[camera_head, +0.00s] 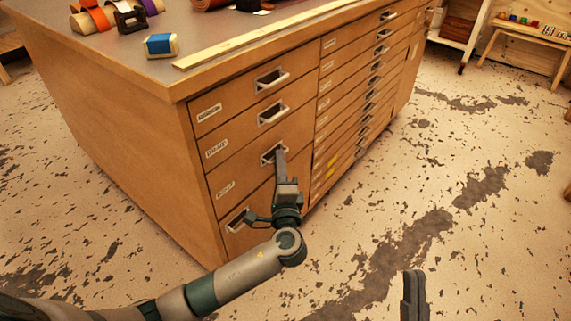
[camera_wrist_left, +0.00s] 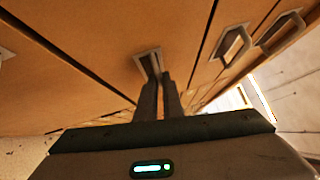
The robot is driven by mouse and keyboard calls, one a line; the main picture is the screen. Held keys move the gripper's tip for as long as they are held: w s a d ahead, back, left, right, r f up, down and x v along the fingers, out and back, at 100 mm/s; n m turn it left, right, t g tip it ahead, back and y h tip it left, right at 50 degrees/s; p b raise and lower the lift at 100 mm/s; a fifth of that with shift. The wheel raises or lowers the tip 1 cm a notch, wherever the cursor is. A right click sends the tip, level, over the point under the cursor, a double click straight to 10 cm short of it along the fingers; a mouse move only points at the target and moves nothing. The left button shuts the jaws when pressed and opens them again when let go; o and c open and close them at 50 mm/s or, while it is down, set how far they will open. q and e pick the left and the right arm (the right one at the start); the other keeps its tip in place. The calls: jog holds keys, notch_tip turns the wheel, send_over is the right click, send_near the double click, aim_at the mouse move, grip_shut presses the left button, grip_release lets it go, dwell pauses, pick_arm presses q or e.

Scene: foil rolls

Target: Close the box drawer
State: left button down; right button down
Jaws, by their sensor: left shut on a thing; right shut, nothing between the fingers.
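A wooden cabinet (camera_head: 120,130) with a column of large drawers stands ahead. My left gripper (camera_head: 279,154) is shut on the metal handle (camera_head: 267,157) of the third drawer from the top (camera_head: 235,184). In the left wrist view, the two fingers (camera_wrist_left: 159,82) are close together at this recessed handle (camera_wrist_left: 147,62), partly covering it. This drawer front looks about flush with its neighbours; I cannot tell whether a small gap is left. My right gripper (camera_head: 414,276) is shut and empty, over the floor at the bottom right.
A column of narrow drawers (camera_head: 350,110) is to the right. The cabinet top holds a blue-and-cream roll (camera_head: 161,45), other rolls and a long wooden strip (camera_head: 260,37). A workbench (camera_head: 530,35) stands far right. The stained floor (camera_head: 480,240) on the right is clear.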

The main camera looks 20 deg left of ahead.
pick_arm(q)
jog(key=shift+a+f, duration=0.1)
jog(key=shift+a, duration=0.1)
jog(key=c, duration=2.1)
grip_release()
jog(key=shift+o, duration=1)
jog(key=shift+a, duration=0.1)
pick_arm(e)
jog(key=shift+w+a, duration=0.1)
